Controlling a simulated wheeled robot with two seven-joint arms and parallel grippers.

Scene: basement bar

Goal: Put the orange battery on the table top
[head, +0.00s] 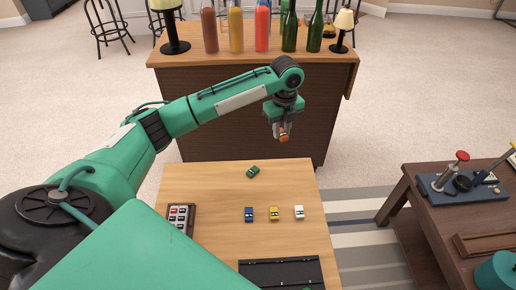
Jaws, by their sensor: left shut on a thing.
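My left gripper (284,124) points down, shut on the small orange battery (284,133). The fingers cover part of the battery. The gripper holds it in the air, in the picture just above the far edge of the light wooden table top (287,184). Nothing shows under the battery to tell its exact height. On the table top are a small green item (253,172), a blue one (249,214), a yellow one (274,213) and a white one (299,212). My right gripper is not in view.
A compartment box (181,217) sits at the table's left and a black tray (280,273) at its near edge. Behind stands a bar counter (225,60) with bottles and lamps. A dark side table (440,218) stands at right. The table top's far right part is clear.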

